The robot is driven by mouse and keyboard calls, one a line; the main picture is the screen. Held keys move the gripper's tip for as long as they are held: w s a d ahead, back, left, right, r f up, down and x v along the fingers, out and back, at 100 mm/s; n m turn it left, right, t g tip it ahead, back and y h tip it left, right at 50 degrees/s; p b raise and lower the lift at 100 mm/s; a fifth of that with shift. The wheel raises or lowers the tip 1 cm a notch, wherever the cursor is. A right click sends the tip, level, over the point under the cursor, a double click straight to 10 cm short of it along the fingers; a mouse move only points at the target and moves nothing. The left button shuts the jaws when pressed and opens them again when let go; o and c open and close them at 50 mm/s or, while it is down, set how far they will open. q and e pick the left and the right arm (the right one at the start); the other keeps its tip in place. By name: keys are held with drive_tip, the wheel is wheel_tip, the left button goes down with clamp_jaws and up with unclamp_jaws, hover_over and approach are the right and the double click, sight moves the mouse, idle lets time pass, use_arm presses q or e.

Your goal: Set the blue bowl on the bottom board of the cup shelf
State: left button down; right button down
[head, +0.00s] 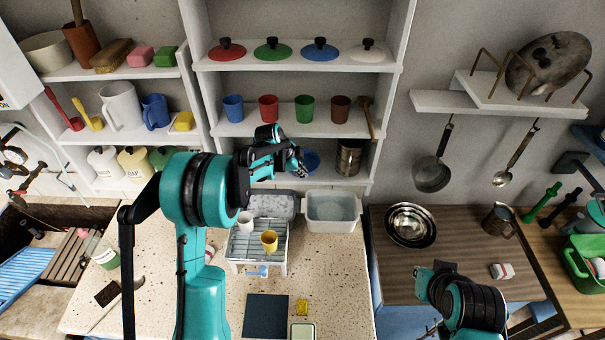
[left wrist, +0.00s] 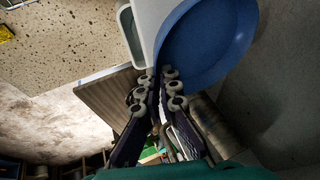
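The blue bowl (head: 312,158) shows in the head view at the bottom level of the cup shelf (head: 292,131), partly hidden behind my left gripper (head: 300,168). In the left wrist view the blue bowl (left wrist: 208,42) is large, beyond the fingers. Its rim reaches the fingertips of my left gripper (left wrist: 157,80), which are close together with the rim between them. The bowl is over or on the white bottom board (left wrist: 148,18); whether its base touches the board is hidden. My right arm is at the lower right in the head view, and its fingers (head: 436,328) are not clear.
A metal canister (head: 349,158) stands right of the bowl on the same board. Several cups, such as the red cup (head: 268,108), stand on the board above. A grey basin (head: 332,212) and a rack (head: 258,247) with cups are on the counter below.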

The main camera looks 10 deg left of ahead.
use_arm(q)
drive_tip(key=shift+w+f, duration=0.2)
drive_tip(key=shift+f, duration=0.6)
drive_tip(key=shift+s, duration=0.15)
drive_tip(key=shift+f, duration=0.1)
drive_tip(key=c, duration=1.7)
unclamp_jaws()
